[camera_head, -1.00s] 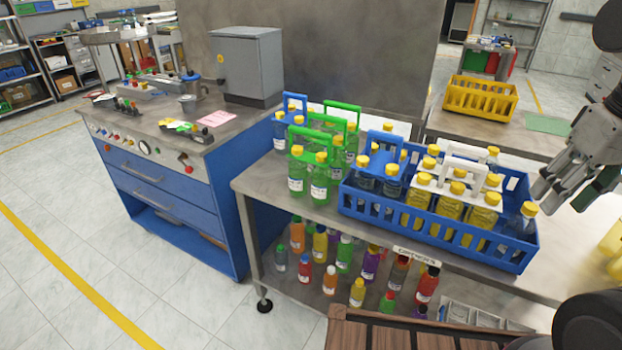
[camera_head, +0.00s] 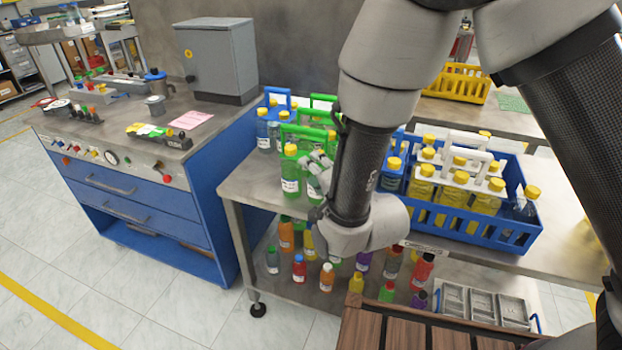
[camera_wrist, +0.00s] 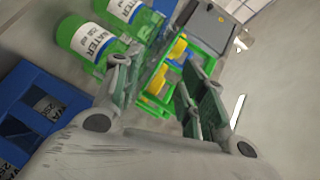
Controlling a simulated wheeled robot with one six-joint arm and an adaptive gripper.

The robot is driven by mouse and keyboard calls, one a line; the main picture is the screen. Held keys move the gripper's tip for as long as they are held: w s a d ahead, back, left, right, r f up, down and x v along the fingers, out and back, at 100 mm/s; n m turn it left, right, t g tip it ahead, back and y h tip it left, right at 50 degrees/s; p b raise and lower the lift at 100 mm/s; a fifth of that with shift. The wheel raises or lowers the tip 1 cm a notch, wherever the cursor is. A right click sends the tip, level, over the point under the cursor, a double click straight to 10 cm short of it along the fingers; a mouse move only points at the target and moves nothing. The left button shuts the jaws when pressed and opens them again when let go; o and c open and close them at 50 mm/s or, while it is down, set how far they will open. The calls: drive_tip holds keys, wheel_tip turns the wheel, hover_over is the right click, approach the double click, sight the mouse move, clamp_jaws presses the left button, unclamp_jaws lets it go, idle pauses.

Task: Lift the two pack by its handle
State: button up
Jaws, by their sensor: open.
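The front green two pack (camera_head: 290,172) stands upright on the left part of the table, with green bottles, yellow caps and a green handle. My gripper (camera_head: 320,178) is open at the pack's right side, and my arm hides its right part. In the wrist view my open gripper (camera_wrist: 158,85) has green carrier parts and yellow caps showing between and beyond its fingers. Green bottles labelled WATER (camera_wrist: 88,42) show beside the left finger. I cannot tell whether the fingers touch the handle.
A second green pack (camera_head: 322,98) and a blue pack (camera_head: 268,128) stand just behind. A blue crate (camera_head: 522,240) with yellow-bottle packs is to the right. Several coloured bottles stand on the lower shelf. A blue cabinet (camera_head: 150,215) is at left.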

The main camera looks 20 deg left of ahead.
sight(306, 133)
drive_tip(key=w+a+r+m, duration=0.1)
drive_tip(key=w+r, duration=0.1)
drive_tip(key=w+a+r+m+t, duration=0.1)
drive_tip(key=w+a+r, duration=0.1)
drive_tip(key=w+a+r+m+t+y, duration=0.1)
drive_tip(key=w+a+r, duration=0.1)
drive_tip(key=shift+w, duration=0.4)
clamp_jaws()
